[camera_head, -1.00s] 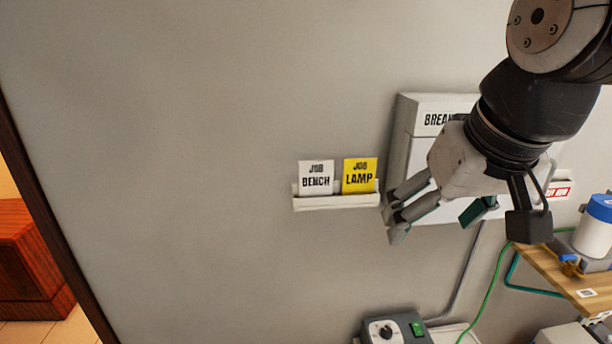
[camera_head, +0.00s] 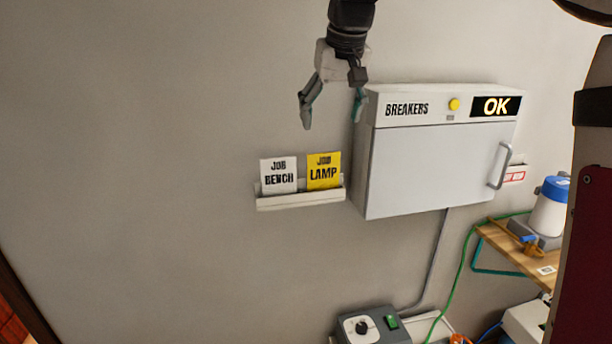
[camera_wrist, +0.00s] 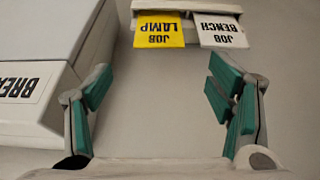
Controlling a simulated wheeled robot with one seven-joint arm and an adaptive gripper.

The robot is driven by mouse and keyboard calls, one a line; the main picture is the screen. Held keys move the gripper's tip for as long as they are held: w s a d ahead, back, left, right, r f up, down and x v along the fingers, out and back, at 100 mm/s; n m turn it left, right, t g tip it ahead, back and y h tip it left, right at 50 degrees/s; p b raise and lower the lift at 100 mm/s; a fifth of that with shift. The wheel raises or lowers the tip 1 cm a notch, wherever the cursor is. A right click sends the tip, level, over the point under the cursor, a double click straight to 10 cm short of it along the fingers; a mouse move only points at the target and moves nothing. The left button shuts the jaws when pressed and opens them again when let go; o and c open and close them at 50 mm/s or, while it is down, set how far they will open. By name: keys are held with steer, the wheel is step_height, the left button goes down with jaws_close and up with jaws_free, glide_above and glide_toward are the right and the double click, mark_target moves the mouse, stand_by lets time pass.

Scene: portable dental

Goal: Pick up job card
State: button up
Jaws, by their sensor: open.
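Two job cards stand side by side in a small white wall holder (camera_head: 300,201). The white card (camera_head: 279,176) reads JOB BENCH and is on the left. The yellow card (camera_head: 323,172) reads JOB LAMP and is on the right. My gripper (camera_head: 333,112) is open and empty, above the holder and apart from the cards. In the wrist view the open fingers of my gripper (camera_wrist: 165,100) show green pads. There the yellow card (camera_wrist: 159,31) and the white card (camera_wrist: 219,32) appear upside down beyond the fingertips, roughly between them.
A white breaker box (camera_head: 430,165) sticks out from the wall just right of the holder, with an OK display (camera_head: 496,106). A wooden shelf (camera_head: 520,265) and a grey device (camera_head: 375,327) are lower right. The wall left of the holder is clear.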

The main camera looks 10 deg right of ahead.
mark_target(324, 157)
steer(key=p+x, duration=0.1)
steer(key=x, duration=1.1)
steer(key=shift+f, duration=0.3)
steer(key=c, duration=0.9)
